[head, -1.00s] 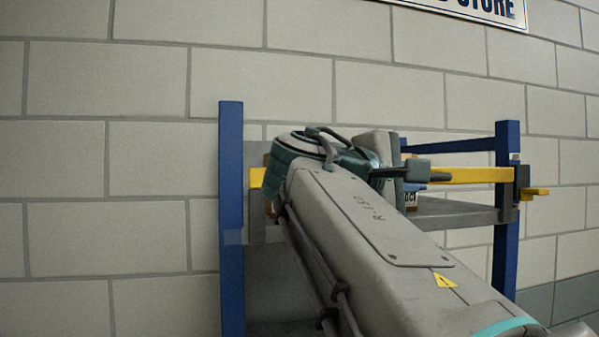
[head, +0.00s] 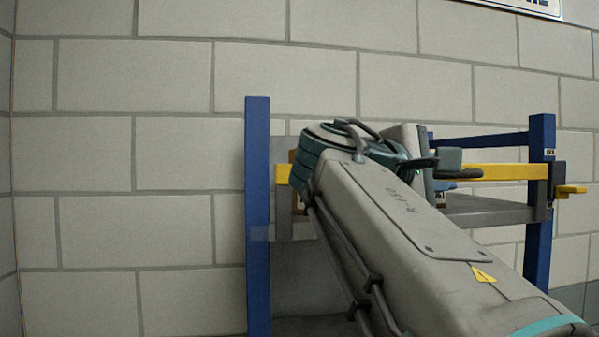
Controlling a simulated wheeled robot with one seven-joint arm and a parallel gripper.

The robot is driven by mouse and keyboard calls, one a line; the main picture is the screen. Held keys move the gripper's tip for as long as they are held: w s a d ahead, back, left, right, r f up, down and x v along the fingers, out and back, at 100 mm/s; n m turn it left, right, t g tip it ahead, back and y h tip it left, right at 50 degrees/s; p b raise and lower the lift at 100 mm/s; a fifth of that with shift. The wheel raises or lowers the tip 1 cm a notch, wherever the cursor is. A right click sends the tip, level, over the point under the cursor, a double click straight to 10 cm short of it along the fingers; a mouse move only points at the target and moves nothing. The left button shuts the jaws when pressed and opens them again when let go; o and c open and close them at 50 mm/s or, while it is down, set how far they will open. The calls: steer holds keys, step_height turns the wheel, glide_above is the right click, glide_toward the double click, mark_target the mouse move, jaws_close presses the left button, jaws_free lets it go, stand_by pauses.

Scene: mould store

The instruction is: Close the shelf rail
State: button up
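The yellow shelf rail (head: 500,172) runs level across the front of a blue-posted shelf rack. Its right end meets a dark bracket (head: 541,192) on the right post, where a yellow handle (head: 571,190) sticks out to the right. A short yellow piece also shows beside the left post. My arm hides the middle of the rail, so I cannot tell if it is one unbroken bar or is latched. My gripper (head: 446,162) shows partly beyond my arm, with one dark finger in front of the rail in the picture.
The left blue post (head: 258,220) and right blue post (head: 540,240) frame the rack. A grey shelf board (head: 490,212) lies below the rail, with small items partly hidden behind my arm. A pale block wall (head: 130,160) stands behind. The left side looks clear.

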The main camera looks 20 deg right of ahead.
steer(key=b+v, duration=0.2)
steer(key=v, duration=1.1)
steer(key=shift+a+b, duration=0.35)
steer(key=shift+a, duration=0.05)
steer(key=w+f+n+t+y, duration=0.1)
steer(key=w+f+y, duration=0.25)
steer(key=f, duration=0.75)
steer(key=w+f+n+t+y, duration=0.15)
steer(key=f+y, duration=0.25)
steer(key=f, duration=0.7)
steer(key=s+a+f+m+g+y, duration=0.1)
steer(key=s+a+f+m+y, duration=0.2)
steer(key=f, duration=1.1)
steer(key=s+a+f+m+g+y+b, duration=0.1)
steer(key=s+a+f+m+y, duration=0.2)
steer(key=f, duration=1)
steer(key=a+m+y, duration=0.1)
steer(key=y, duration=0.2)
steer(key=shift+a+f, duration=0.25)
steer(key=shift+f, duration=0.15)
steer(key=shift+s+g, duration=0.1)
steer(key=shift+g, duration=0.15)
